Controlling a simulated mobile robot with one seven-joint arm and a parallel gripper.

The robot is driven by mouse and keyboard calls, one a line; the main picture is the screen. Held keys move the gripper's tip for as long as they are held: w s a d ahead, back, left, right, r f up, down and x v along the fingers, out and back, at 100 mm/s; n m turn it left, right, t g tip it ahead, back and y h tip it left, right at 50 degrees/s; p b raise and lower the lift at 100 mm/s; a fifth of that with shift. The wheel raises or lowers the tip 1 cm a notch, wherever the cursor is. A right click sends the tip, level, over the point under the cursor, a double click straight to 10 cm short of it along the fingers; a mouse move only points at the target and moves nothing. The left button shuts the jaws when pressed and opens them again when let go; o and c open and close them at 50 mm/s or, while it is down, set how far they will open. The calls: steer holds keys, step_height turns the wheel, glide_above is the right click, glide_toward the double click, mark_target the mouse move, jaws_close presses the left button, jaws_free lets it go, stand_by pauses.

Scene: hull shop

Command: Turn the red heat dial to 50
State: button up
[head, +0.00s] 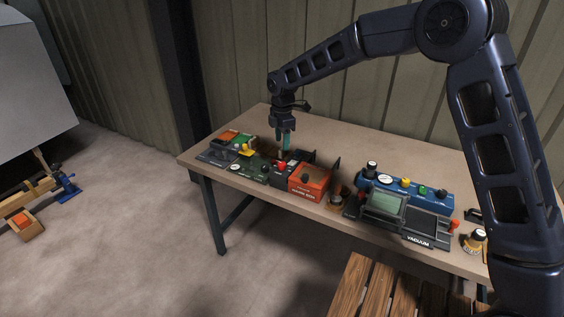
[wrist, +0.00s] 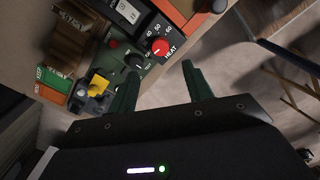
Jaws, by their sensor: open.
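The red heat dial (wrist: 159,46) shows in the wrist view on a dark panel with the word HEAT beside it and pale numbers around it, 50 among them. Which number its mark points to is too small to tell. In the head view the red dial (head: 281,163) is a small red spot on the dark unit on the table. My gripper (wrist: 161,68) is open, its two green fingers apart and empty. The dial lies just beyond the fingertips in the wrist view, not between them. In the head view my gripper (head: 285,148) hangs pointing down, just above the dial's unit.
An orange box (head: 310,181) stands right of the dial's unit. A blue unit with knobs (head: 432,199) and a black vacuum device (head: 428,224) stand further right. A yellow part (wrist: 97,86) and a black knob (wrist: 134,61) are near the dial. The table's back (head: 385,150) is clear.

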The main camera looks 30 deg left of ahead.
mark_target(282, 163)
step_height(282, 163, down, 10)
steer(key=shift+w, duration=0.1)
stand_by(0.4)
steer(key=shift+c, duration=0.4)
steer(key=c, duration=0.9)
